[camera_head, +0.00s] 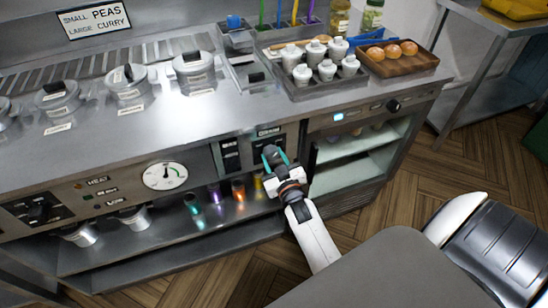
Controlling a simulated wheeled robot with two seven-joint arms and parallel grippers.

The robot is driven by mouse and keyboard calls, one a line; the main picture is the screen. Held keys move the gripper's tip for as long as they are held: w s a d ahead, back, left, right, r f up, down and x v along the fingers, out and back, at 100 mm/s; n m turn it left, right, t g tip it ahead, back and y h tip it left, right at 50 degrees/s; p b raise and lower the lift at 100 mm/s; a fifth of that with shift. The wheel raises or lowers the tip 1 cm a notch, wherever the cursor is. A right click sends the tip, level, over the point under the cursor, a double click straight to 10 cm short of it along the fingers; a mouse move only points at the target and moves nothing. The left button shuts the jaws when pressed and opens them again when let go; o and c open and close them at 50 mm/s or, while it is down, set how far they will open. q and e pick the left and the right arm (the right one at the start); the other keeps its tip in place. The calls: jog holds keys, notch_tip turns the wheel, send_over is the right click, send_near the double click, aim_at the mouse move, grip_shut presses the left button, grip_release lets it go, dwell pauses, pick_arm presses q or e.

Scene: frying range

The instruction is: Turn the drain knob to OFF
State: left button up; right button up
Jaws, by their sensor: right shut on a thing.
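The drain knob (270,152) is a dark knob on the front panel of the steel range, below a small label whose text is too small to read clearly. My right gripper (275,161), with teal-edged fingers, is shut on the knob from the front. The fingers hide much of the knob and its markings, so I cannot tell its exact setting. My left gripper is not in view.
A round gauge (165,176) and a switch panel (230,155) sit left of the knob. Below is an open shelf with coloured containers (238,191). Lidded pots (126,82) and a tray of white jars (326,70) stand on the counter. Wooden floor lies right.

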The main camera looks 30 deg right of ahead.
jog(key=n, duration=0.3)
jog(key=shift+n, duration=0.4)
jog(key=n, duration=0.3)
jog(key=shift+n, duration=0.3)
jog(key=n, duration=0.3)
jog(key=shift+d+n, duration=0.1)
jog(key=shift+n, duration=0.2)
jog(key=shift+n+b, duration=0.65)
jog(key=shift+n, duration=1.65)
jog(key=o, duration=1)
jog(key=shift+r, duration=0.1)
jog(key=shift+s, duration=0.1)
